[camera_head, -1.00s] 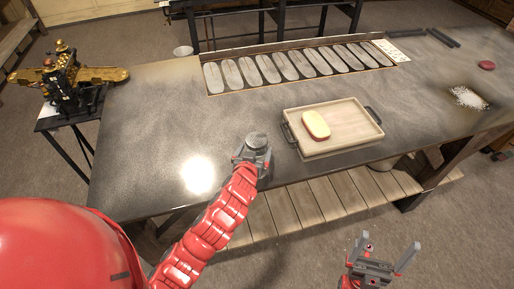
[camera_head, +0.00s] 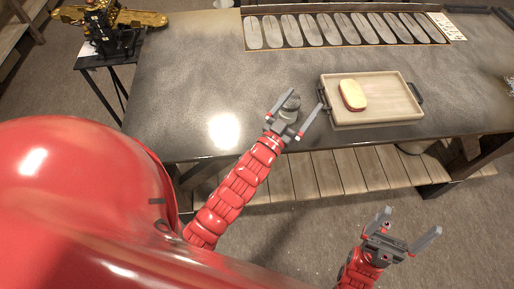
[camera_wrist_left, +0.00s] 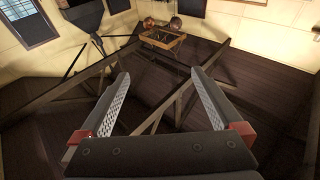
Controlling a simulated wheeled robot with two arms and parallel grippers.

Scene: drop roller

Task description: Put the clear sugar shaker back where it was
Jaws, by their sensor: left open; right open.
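A round grey metal top (camera_head: 291,102), which looks like the lid of the sugar shaker, shows near the front edge of the dark table (camera_head: 190,90). The clear body below it cannot be made out. My left gripper (camera_head: 302,101) is open, with the grey top between its spread fingers, nearer the left one. I cannot tell whether they touch. In the left wrist view the fingers (camera_wrist_left: 160,76) are wide apart and no shaker shows between them. My right gripper (camera_head: 411,221) is open and empty, low in front of the table.
A wooden tray (camera_head: 385,112) with dark handles holds a red and cream block (camera_head: 353,95), to the right of my left gripper. A long rack with pale oval slots (camera_head: 345,30) lies at the back. A gold and black machine (camera_head: 108,22) stands at the left. The table's left half is clear.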

